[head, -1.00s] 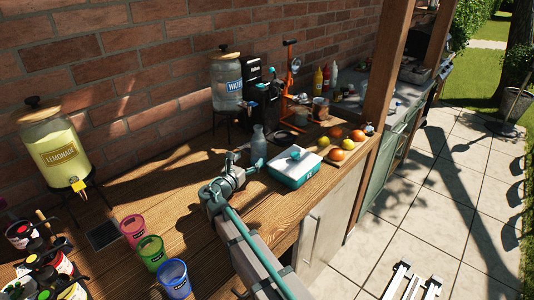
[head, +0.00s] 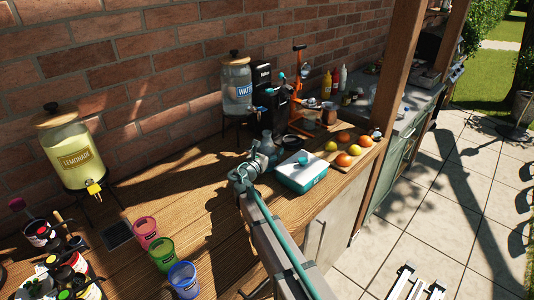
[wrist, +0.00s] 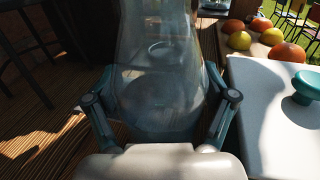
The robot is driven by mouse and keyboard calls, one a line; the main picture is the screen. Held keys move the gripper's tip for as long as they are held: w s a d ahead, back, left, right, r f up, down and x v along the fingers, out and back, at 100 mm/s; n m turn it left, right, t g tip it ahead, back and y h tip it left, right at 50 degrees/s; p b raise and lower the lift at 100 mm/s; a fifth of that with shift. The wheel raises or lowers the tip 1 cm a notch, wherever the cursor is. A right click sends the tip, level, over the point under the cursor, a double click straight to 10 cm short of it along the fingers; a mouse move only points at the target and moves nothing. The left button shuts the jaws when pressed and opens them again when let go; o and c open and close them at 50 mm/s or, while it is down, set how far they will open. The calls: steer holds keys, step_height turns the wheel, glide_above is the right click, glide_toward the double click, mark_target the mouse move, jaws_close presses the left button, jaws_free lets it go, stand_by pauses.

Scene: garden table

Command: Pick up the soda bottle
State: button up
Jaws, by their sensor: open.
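The clear bottle (wrist: 155,45) stands upright on the wooden counter and fills the middle of the wrist view. In the head view its top (head: 267,138) shows just beyond my gripper (head: 262,160). My gripper (wrist: 160,110) is open, with one finger on each side of the bottle's lower body. I cannot tell whether the fingers touch it. Part of the bottle is hidden behind my gripper in the head view.
A white and teal box (head: 301,172) stands close to the right of my gripper. Fruit on a board (head: 362,152) lies beyond it. A water dispenser (head: 237,88) stands behind, and a lemonade dispenser (head: 70,150) at left. Coloured cups (head: 163,254) stand in front.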

jaws_close()
stand_by(0.5)
steer(key=shift+r, duration=0.2)
